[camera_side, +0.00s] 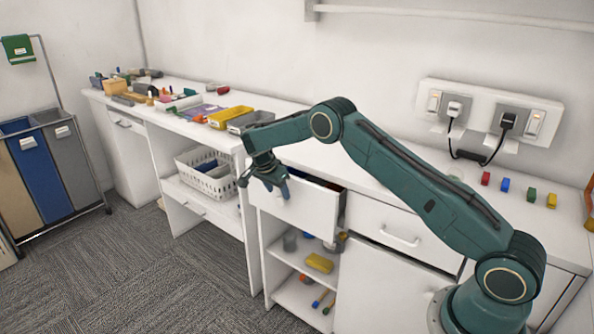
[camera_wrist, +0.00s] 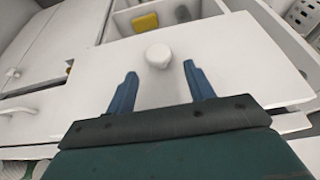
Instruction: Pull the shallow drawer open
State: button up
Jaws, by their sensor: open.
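The shallow drawer stands pulled out from the white cabinet, its white front (camera_side: 307,207) forward of the other fronts and its inside partly visible from above. In the wrist view the drawer front (camera_wrist: 85,85) fills the middle, with a round white knob (camera_wrist: 158,55) on it. My gripper (camera_side: 277,189) is at the left part of the drawer front. In the wrist view my gripper (camera_wrist: 159,72) is open, its two blue fingers apart, with the knob just beyond and between the fingertips. I see no finger touching the knob.
A closed drawer with a bar handle (camera_side: 401,237) is to the right. Open shelves below hold a yellow item (camera_side: 320,262). Small coloured blocks (camera_side: 505,185) and power sockets are at the right.

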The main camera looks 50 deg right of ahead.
jog(key=v, duration=1.1)
jog(key=shift+a+r, duration=0.2)
jog(key=shift+r, duration=0.1)
dwell(1.1)
dwell(0.4)
